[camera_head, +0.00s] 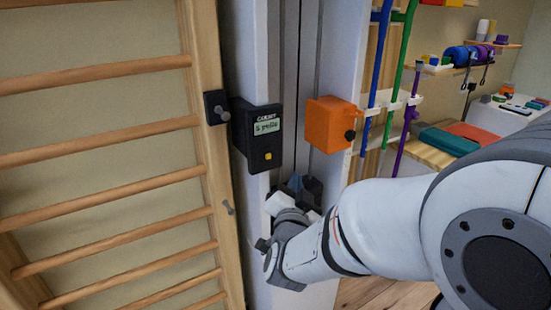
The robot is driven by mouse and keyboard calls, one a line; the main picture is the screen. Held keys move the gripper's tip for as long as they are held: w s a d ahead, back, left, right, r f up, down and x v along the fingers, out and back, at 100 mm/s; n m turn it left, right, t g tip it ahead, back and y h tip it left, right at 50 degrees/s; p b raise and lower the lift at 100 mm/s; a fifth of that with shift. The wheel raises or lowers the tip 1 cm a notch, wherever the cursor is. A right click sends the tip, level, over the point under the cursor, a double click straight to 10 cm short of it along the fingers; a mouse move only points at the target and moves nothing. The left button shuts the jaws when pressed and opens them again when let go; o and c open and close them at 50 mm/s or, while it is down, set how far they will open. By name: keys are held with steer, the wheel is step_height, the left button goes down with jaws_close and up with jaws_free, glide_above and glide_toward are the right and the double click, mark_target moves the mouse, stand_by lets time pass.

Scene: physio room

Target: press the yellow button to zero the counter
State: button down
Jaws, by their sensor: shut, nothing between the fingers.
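The yellow button (268,156) is a small square on the lower front of a black counter box (246,140). The box has a pale green display (267,127) under the word "COUNT"; its text is too small to read surely. The box is mounted on a white upright beside the wooden wall bars. My gripper (306,190) is below and to the right of the button, apart from it. The gripper is shut and appears empty; my own wrist partly hides it.
An orange box (329,124) with a dark knob is fixed right of the counter. Wooden wall bars (110,133) fill the left. Blue, green and purple poles (399,70) hang at the right, before a bench (425,151) and shelves. Open space lies in front of the counter.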

mark_target(268, 156)
steer(key=shift+a, duration=0.1)
steer(key=shift+w+a+p, duration=0.15)
steer(key=shift+w+a, duration=0.65)
steer(key=shift+w, duration=0.4)
steer(key=shift+w+a+p, duration=0.15)
steer(key=shift+w+a, duration=0.6)
steer(key=shift+w, duration=0.5)
steer(key=shift+w+a+p, duration=0.15)
steer(key=shift+w+a, duration=0.65)
steer(key=shift+w, duration=0.4)
steer(key=shift+w+a+b, duration=0.25)
steer(key=shift+b, duration=0.15)
steer(key=shift+w+a, duration=0.3)
steer(key=shift+w, duration=0.05)
steer(key=shift+b, duration=0.3)
steer(key=shift+s+d+b, duration=0.45)
steer(key=shift+s+d, duration=0.05)
steer(key=shift+s, duration=0.2)
